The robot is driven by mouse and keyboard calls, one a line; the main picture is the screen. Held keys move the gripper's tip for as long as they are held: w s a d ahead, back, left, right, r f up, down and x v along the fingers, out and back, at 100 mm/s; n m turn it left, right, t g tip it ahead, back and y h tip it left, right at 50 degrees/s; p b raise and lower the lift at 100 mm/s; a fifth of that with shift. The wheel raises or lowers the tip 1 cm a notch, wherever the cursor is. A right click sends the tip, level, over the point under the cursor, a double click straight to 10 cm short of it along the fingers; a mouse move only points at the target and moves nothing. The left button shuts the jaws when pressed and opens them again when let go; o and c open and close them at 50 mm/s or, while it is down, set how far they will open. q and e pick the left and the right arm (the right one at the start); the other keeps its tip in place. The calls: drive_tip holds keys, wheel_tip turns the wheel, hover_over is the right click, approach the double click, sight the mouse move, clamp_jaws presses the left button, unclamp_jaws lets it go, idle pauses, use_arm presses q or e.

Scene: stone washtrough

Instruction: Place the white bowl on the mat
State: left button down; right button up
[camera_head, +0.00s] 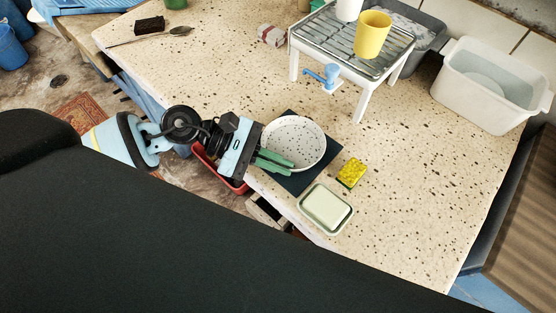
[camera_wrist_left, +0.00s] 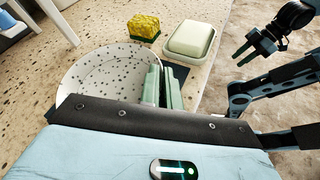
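The white bowl (camera_head: 301,139), speckled with dark dots, is over the dark blue mat (camera_head: 297,184) near the counter's front edge. It is roughly upright, and the mat shows past its right and lower sides. I cannot tell whether its base touches the mat. My left gripper (camera_head: 282,163) has its green fingers close together at the bowl's near rim, one inside and one outside, shut on the wall. The left wrist view also shows the bowl (camera_wrist_left: 105,76) beside these fingers (camera_wrist_left: 162,85). My right gripper (camera_wrist_left: 257,48) shows there, open, empty and away from the bowl.
A yellow sponge (camera_head: 351,173) and a pale green soap dish (camera_head: 326,209) lie right of the mat. A white rack (camera_head: 350,48) with a yellow cup (camera_head: 372,35) and a white basin (camera_head: 491,84) stand behind. The speckled counter (camera_head: 420,180) is clear at right.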

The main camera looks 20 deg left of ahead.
use_arm(q)
drive_tip(key=shift+f, duration=0.15)
drive_tip(key=c, duration=1.6)
unclamp_jaws()
